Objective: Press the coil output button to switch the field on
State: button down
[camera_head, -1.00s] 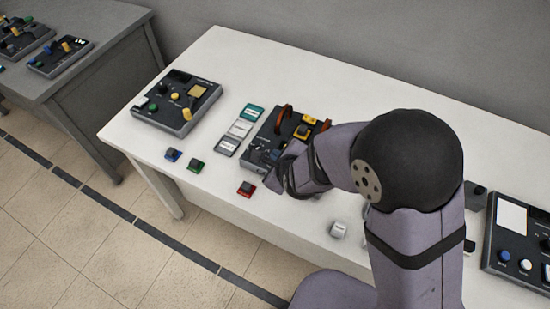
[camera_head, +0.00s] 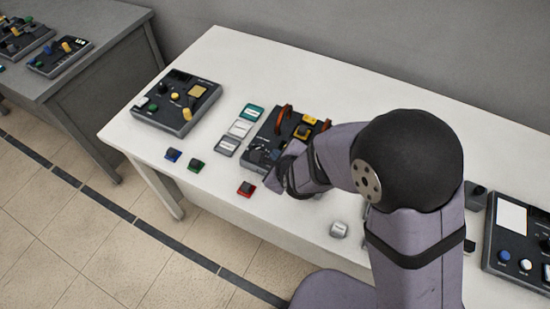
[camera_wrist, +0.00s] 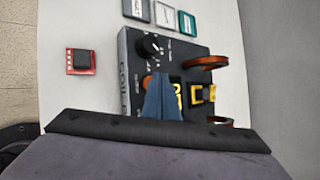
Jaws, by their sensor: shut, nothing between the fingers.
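The dark coil box (camera_head: 265,137) stands on the white table, partly hidden by my arm in the head view. In the wrist view the coil box (camera_wrist: 191,49) shows a black knob (camera_wrist: 151,45), copper-coloured rings (camera_wrist: 206,63), a yellow part with a dark centre (camera_wrist: 204,94) and yellow markings. My gripper (camera_wrist: 163,82) is shut and empty, its blue-grey fingertips over the front part of the box. An orange-red round part (camera_wrist: 148,82) shows just beside the fingertips, partly covered by them. Whether the fingertips touch it I cannot tell.
Three flat cards (camera_head: 240,129) lie left of the box. Another panel (camera_head: 178,101) stands further left, and one (camera_head: 520,245) at the right.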

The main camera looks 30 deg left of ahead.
jog(key=shift+f, duration=0.15)
jog(key=shift+f+b, duration=0.3)
jog(key=shift+b, duration=0.35)
jog(key=shift+r, duration=0.45)
notch_tip(320, 180, up, 6)
jog(key=p, duration=0.4)
dwell(0.5)
dwell(0.4)
